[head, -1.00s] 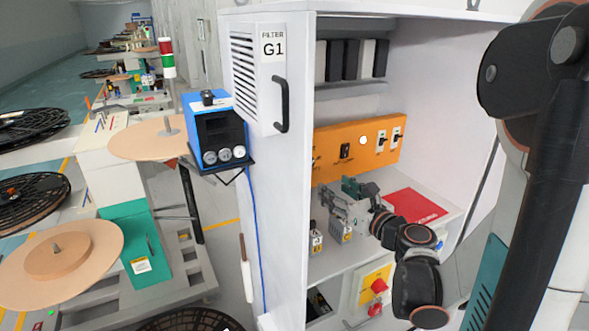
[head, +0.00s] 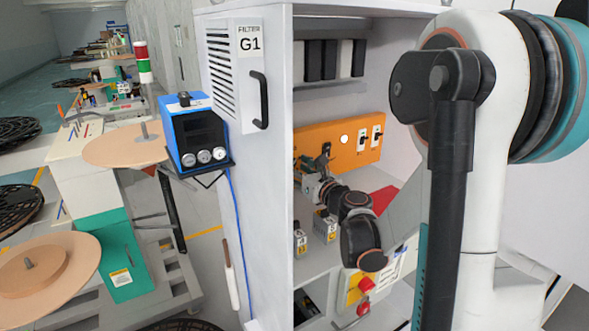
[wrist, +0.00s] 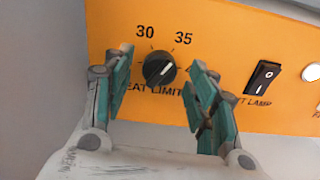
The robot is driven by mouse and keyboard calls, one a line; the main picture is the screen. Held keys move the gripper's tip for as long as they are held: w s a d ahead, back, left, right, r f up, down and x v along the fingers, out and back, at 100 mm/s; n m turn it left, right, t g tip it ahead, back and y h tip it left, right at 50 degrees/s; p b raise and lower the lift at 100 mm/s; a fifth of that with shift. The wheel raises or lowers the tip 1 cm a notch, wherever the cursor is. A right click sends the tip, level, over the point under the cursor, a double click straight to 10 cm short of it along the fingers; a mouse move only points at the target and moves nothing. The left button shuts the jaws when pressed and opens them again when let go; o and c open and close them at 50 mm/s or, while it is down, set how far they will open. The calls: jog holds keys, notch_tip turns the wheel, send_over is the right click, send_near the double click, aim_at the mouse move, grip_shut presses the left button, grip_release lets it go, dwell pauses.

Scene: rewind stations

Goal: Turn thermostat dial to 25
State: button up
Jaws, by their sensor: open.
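The thermostat dial is a black round knob (wrist: 159,69) with a white pointer mark on an orange panel (wrist: 215,30). The mark tilts up and right, towards the printed 35. The numbers 30 and 35 show above the dial; 25 is not visible. Partly hidden lettering below seems to read "HEAT LIMIT". My gripper (wrist: 163,76) is open, with one green-padded finger on each side of the dial. Both fingers look apart from the knob. In the head view, my gripper (head: 323,160) is at the left part of the orange panel (head: 345,143), where the dial is hidden.
A black rocker switch (wrist: 263,77) and a pale round button (wrist: 312,72) lie right of the dial. The panel is inside the white cabinet marked G1 (head: 247,170). Small yellow-marked blocks (head: 325,228) stand on the shelf below. A red knob (head: 366,285) sits lower.

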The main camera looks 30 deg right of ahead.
jog(key=shift+w, duration=0.5)
jog(key=c, duration=1)
jog(key=shift+c, duration=0.2)
jog(key=shift+n, duration=0.3)
jog(key=n+b, duration=0.2)
jog(key=n, duration=1.9)
jog(key=shift+a+f+n, duration=0.1)
jog(key=shift+n, duration=0.3)
